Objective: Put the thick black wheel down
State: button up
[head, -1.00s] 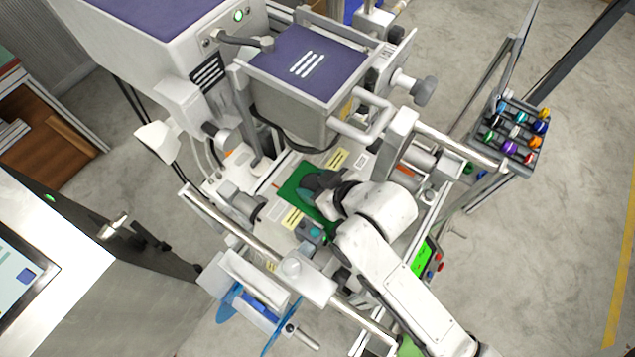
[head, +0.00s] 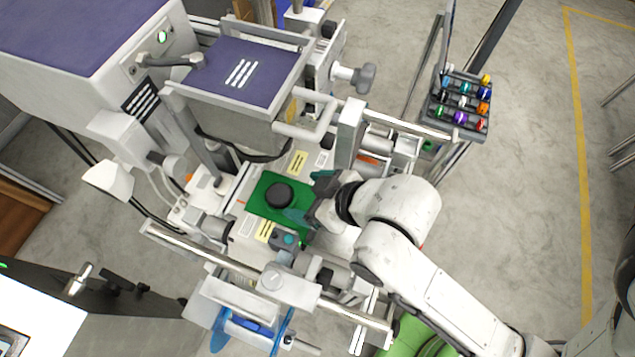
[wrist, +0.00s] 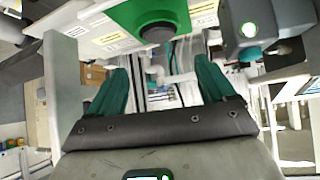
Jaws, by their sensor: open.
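The thick black wheel (head: 279,195) lies flat on the green mat (head: 262,205) on the machine's pale work surface. In the wrist view the black wheel (wrist: 157,33) sits on the green mat (wrist: 140,12) at the top, beyond the fingertips. My gripper (head: 308,198) is just to the right of the wheel, apart from it. Its teal-green fingers are spread with nothing between them, as the wrist view of my gripper (wrist: 160,78) also shows.
A small grey box with a teal button (head: 287,240) stands close below the mat. A purple-topped machine housing (head: 240,70) rises behind it. A metal rail (head: 260,265) runs along the front. A rack of coloured spools (head: 462,103) is at the upper right.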

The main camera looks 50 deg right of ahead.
jog(key=s+d+f+m+g+h+p, duration=0.1)
jog(key=s+d+f+m+g, duration=0.1)
jog(key=s+d+f+g, duration=0.5)
jog(key=s+f+g, duration=0.1)
jog(key=s, duration=0.1)
jog(key=shift+s+d+h, duration=0.15)
jog(key=shift+s+h, duration=0.15)
jog(key=shift+s, duration=0.1)
jog(key=shift+f, duration=0.1)
notch_tip(320, 180, down, 4)
jog(key=b, duration=0.4)
jog(key=shift+f, duration=0.1)
